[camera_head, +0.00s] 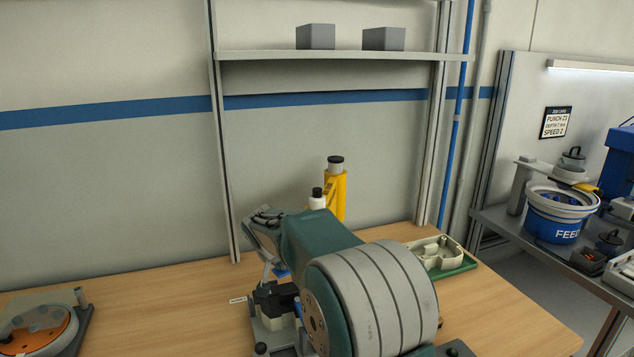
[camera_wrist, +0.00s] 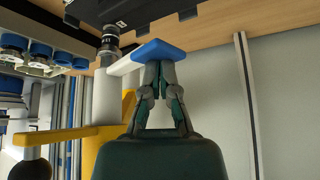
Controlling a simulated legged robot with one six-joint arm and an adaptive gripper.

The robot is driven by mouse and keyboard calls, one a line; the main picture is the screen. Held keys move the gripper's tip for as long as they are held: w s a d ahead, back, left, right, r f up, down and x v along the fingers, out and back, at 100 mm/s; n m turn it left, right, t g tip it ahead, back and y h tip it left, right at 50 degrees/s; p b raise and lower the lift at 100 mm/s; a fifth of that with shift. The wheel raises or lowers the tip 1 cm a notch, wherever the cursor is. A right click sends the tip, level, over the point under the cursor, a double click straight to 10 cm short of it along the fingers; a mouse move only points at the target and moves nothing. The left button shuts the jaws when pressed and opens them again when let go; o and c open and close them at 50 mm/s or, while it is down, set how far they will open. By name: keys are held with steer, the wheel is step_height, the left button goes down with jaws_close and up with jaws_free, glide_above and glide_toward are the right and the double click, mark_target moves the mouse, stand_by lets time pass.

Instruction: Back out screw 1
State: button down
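My gripper (camera_wrist: 158,70) points down at the bench fixture, and in the wrist view its fingers are close together against a blue-and-white bar (camera_wrist: 160,50). They look shut on the bar's blue part. The white end reaches left to a pale cylinder (camera_wrist: 103,98) with a dark and silver ringed end (camera_wrist: 108,42). In the head view my arm covers most of the gripper, and a bit of blue (camera_head: 281,270) shows below it, above a dark clamp block (camera_head: 274,298) on the fixture. I cannot make out screw 1 in either view.
A yellow stand (camera_head: 340,195) with a black-capped cylinder is behind my arm, beside a white black-capped piece (camera_head: 317,202). A green-based tray (camera_head: 455,265) lies right. An orange dial device (camera_head: 40,330) is at front left.

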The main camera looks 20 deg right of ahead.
steer(key=shift+f, duration=0.5)
steer(key=shift+r, duration=0.55)
stand_by(2.7)
step_height(320, 180, up, 9)
stand_by(1.3)
steer(key=shift+r, duration=0.1)
steer(key=s+r+n+y, duration=0.1)
steer(key=s+r+n, duration=0.15)
steer(key=s, duration=0.85)
steer(key=s+f+n+y, duration=0.1)
steer(key=s+f, duration=0.2)
steer(key=s, duration=1.1)
steer(key=s+f+n+y, duration=0.1)
steer(key=s+f+n, duration=0.1)
steer(key=s, duration=1.1)
steer(key=shift+s+f, duration=0.35)
steer(key=shift+f, duration=0.35)
